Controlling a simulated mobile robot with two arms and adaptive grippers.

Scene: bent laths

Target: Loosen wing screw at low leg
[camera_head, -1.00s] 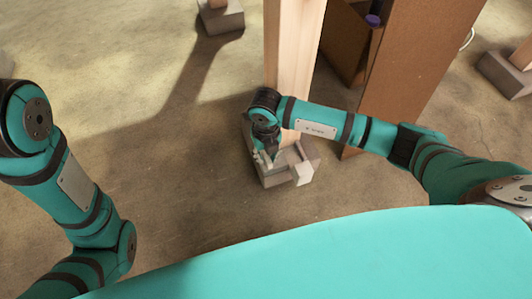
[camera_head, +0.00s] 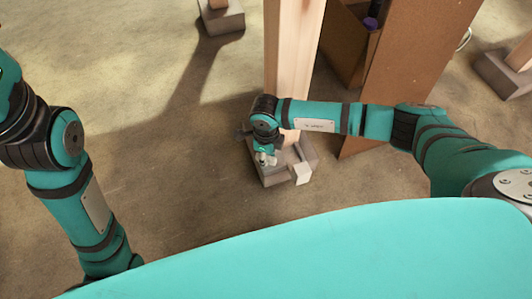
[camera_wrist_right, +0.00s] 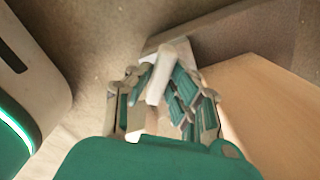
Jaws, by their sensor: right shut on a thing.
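The low leg (camera_head: 291,60) is a pale wooden post standing in a grey foot block (camera_head: 275,180). My right gripper (camera_head: 264,160) points down at the front left of the leg, just over the foot. In the right wrist view, my right gripper (camera_wrist_right: 165,95) has its fingers closed around a small pale piece (camera_wrist_right: 160,77), which I take to be the wing screw. The fingers and wrist hide most of it, and its turn cannot be told. My left arm shows at the left edge of the head view, but its gripper is out of the picture.
A brown board cabinet (camera_head: 410,75) stands close to the right of the leg, with a purple-capped item (camera_head: 371,23) in it. Other grey feet with posts stand at the top (camera_head: 222,20) and the right edge (camera_head: 503,76). The floor left of the leg is bare.

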